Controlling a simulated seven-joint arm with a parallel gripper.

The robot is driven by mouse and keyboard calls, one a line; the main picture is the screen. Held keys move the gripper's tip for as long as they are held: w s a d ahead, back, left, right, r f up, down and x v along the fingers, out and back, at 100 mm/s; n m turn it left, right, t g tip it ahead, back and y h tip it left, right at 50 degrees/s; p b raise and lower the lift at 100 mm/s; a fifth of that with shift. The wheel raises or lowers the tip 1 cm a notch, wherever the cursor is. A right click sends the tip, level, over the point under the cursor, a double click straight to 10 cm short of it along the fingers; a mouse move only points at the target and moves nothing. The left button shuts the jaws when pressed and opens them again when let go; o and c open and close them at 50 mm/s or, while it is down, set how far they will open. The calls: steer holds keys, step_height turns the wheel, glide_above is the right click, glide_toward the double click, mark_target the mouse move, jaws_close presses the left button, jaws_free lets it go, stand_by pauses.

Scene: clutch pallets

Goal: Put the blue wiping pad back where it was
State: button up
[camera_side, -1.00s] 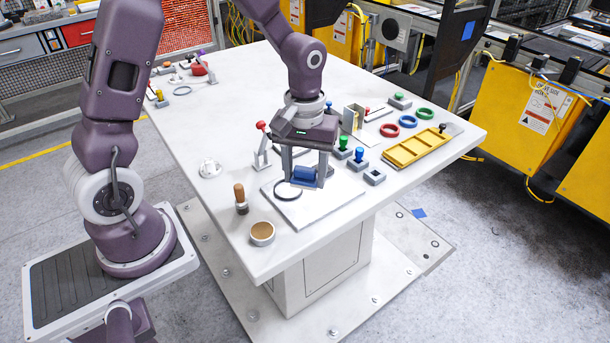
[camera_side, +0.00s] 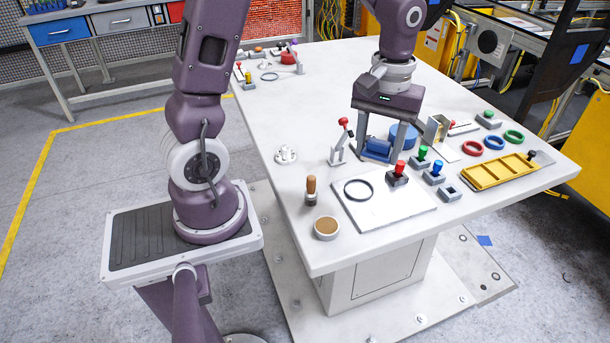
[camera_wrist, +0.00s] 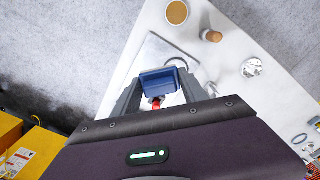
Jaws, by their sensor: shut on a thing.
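The blue wiping pad (camera_side: 377,148) is held between the two fingers of my gripper (camera_side: 377,157), which is shut on it. In the side view it appears behind the back edge of the white plate (camera_side: 375,214), right of the red-knobbed lever (camera_side: 341,140). I cannot tell its exact height above the table. In the wrist view the pad (camera_wrist: 159,83) shows as a blue, tray-like block between the fingertips (camera_wrist: 160,88). A red knob shows just below it in that view.
Green-knobbed (camera_side: 421,158) and blue-knobbed (camera_side: 435,172) blocks stand to the right. A blue round thing (camera_side: 403,136) is behind the gripper. A yellow tray (camera_side: 498,173) lies farther right.

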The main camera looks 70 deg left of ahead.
steer(key=s+a+n, duration=0.3)
steer(key=a+n, duration=0.1)
steer(key=a, duration=0.4)
steer(key=n, duration=0.5)
glide_above(303, 176)
step_height(303, 176, down, 15)
steer(key=shift+a+f, duration=0.1)
steer(key=shift+f, duration=0.1)
steer(key=o, duration=1.4)
steer(key=shift+o, duration=0.2)
